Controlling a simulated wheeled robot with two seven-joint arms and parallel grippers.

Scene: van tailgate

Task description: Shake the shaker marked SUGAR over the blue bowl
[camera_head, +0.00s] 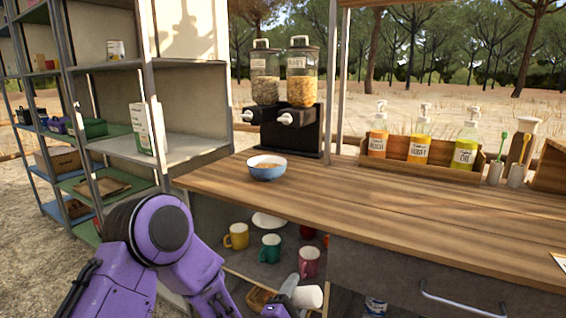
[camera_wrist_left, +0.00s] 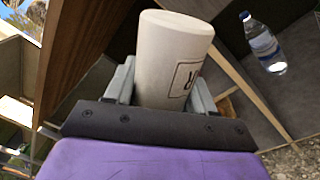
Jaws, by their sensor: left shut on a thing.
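My left gripper (camera_head: 295,294) is low in front of the counter, below the counter top and well away from the bowl. It is shut on a white cylindrical shaker (camera_head: 309,297), which looks tilted. In the left wrist view the shaker (camera_wrist_left: 172,50) sits between the two grey fingers (camera_wrist_left: 163,82). Its boxed label is mostly turned away; only a letter like R shows. My right gripper is not in view.
The wooden counter (camera_head: 400,205) is clear right of the bowl. Two cereal dispensers (camera_head: 283,85) stand behind it. A wooden rack (camera_head: 425,165) holds pump bottles. Mugs (camera_head: 270,248) stand on the shelf below. A water bottle (camera_wrist_left: 262,43) shows in the left wrist view.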

